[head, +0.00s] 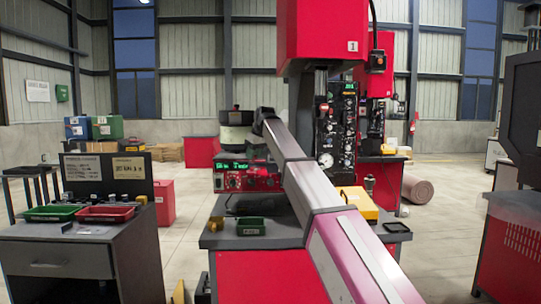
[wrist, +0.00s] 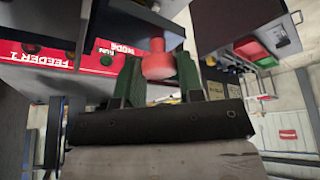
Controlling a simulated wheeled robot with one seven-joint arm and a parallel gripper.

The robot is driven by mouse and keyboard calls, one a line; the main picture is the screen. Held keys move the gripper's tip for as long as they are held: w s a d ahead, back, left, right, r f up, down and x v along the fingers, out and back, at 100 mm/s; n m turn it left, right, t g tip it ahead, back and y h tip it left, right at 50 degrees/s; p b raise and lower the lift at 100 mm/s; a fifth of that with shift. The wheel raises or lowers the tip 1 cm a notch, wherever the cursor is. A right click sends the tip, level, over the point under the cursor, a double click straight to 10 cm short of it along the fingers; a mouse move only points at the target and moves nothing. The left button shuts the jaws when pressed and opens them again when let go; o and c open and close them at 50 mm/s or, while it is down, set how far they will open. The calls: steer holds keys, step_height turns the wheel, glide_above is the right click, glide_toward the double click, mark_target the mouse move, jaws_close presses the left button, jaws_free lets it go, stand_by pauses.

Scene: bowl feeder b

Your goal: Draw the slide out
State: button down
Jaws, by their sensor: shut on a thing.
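In the wrist view, my gripper (wrist: 158,78) has its two dark green fingers closed on the sides of a red knob (wrist: 157,58). The knob is round with a wider rim and stands out between the fingertips. What the knob is fixed to is mostly hidden, and I cannot make out the slide's body. In the head view, my arm reaches to the bowl feeder (head: 236,133), and its end hides the fingers and the held knob. A red control box (head: 246,180) with a green display stands below the bowl; its red "FEEDER" panel shows in the wrist view (wrist: 50,56).
A tall red machine (head: 320,35) with a black control panel stands behind my arm. A small green tray (head: 250,227) lies at the bench front. A grey cabinet on the left carries a green tray (head: 55,213) and a red tray (head: 107,213).

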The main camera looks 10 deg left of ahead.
steer(key=s+a, duration=0.2)
steer(key=a, duration=0.9)
steer(key=shift+s+a, duration=0.2)
steer(key=shift+a, duration=0.3)
steer(key=c, duration=0.8)
jaws_free()
steer(key=shift+a, duration=0.1)
steer(key=shift+o, duration=0.2)
steer(key=v, duration=1.1)
steer(key=shift+s+f, duration=0.1)
steer(key=shift+s, duration=0.05)
